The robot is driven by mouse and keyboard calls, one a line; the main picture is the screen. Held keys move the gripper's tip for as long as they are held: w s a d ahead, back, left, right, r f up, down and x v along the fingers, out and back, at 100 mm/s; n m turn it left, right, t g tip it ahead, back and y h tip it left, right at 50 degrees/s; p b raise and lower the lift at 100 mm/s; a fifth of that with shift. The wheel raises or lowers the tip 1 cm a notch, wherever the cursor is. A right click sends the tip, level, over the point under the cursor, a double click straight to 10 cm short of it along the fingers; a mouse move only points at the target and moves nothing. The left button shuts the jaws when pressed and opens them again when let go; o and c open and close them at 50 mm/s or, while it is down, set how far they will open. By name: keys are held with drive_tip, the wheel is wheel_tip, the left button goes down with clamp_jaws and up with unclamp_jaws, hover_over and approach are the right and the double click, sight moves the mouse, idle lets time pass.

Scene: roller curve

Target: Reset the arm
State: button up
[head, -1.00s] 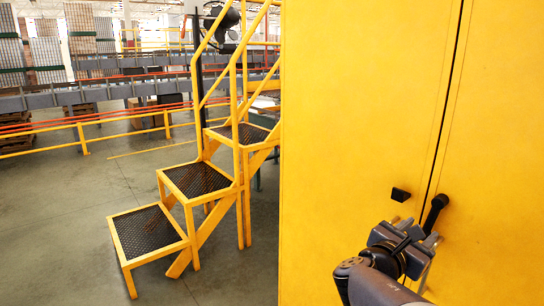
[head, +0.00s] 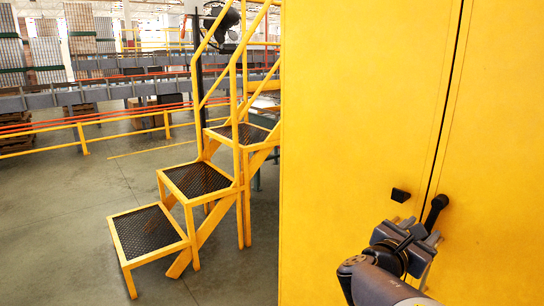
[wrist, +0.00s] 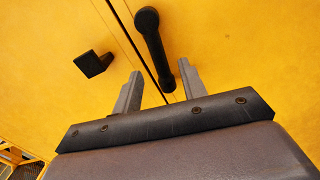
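My gripper (head: 420,228) is at the lower right of the head view, in front of a yellow cabinet (head: 360,120). A small black block (head: 401,195) is on the cabinet face left of the seam.
Yellow steps (head: 198,180) with dark mesh treads and rails stand left of the cabinet. Beyond are a yellow railing (head: 120,127) and conveyors (head: 95,92). The concrete floor (head: 60,220) at the left is open. The cabinet face stands close before my arm.

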sight(427, 224)
drive_tip(key=x, duration=0.3)
drive_tip(key=shift+d, duration=0.15)
drive_tip(key=shift+w+d+m, duration=0.1)
drive_tip(key=shift+w+m, duration=0.2)
drive_tip(key=shift+w, duration=0.05)
drive_tip(key=shift+w+a+r+m, duration=0.1)
drive_tip(key=shift+w+a+m, duration=0.2)
drive_tip(key=shift+m, duration=0.5)
drive_tip(key=shift+s+r, duration=0.1)
